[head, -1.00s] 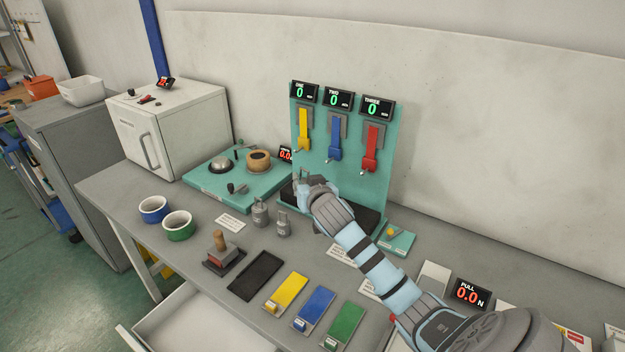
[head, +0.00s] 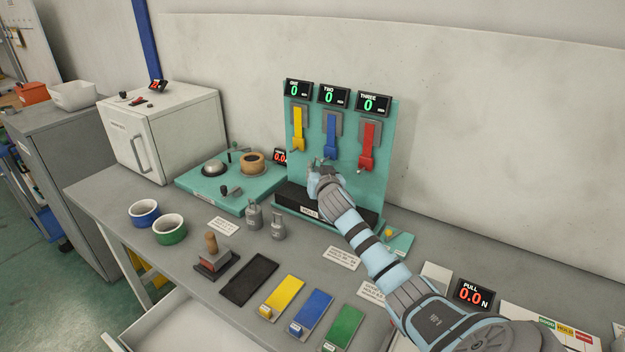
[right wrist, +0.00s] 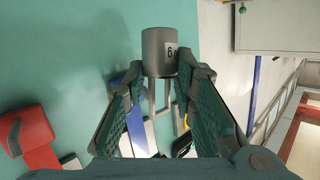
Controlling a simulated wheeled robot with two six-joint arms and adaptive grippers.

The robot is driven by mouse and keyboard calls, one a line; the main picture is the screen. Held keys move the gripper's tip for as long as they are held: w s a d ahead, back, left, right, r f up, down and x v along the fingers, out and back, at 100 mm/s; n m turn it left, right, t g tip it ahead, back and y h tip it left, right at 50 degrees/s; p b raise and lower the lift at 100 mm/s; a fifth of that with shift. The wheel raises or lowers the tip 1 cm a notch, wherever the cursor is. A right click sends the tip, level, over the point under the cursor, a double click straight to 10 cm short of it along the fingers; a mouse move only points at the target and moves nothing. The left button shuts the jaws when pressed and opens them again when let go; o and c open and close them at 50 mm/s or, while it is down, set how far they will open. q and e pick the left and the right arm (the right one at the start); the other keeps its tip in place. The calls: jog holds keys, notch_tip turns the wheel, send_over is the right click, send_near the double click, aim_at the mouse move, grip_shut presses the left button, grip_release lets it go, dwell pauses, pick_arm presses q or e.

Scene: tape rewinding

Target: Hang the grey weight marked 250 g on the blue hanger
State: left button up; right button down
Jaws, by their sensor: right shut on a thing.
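The blue hanger (head: 331,138) is the middle one on the teal upright panel, under the display TWO, which reads 0. My right gripper (head: 318,166) is just below the blue hanger's tip, in front of the panel. In the right wrist view my right gripper (right wrist: 165,100) is shut on the wire loop of a grey cylindrical weight (right wrist: 165,52). The weight's pale label is only partly visible, so I cannot read its full mark. In the head view the held weight is hidden by my gripper. My left gripper is not in view.
The yellow hanger (head: 298,130) and red hanger (head: 368,147) flank the blue one. Two more grey weights (head: 254,215) (head: 278,228) stand on the table. A black block marked HOLD (head: 290,200) lies at the panel's foot.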

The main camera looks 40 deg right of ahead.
jog(key=shift+w+d+f+b, duration=0.2)
jog(key=shift+d+b, duration=0.15)
jog(key=shift+d, duration=0.25)
jog(key=shift+w+d+f+b, duration=0.2)
jog(key=shift+d+b, duration=0.1)
jog(key=shift+d, duration=0.35)
jog(key=shift+w+d+f+b, duration=0.1)
jog(key=shift+w+d+b, duration=0.1)
jog(key=shift+d+b, duration=0.3)
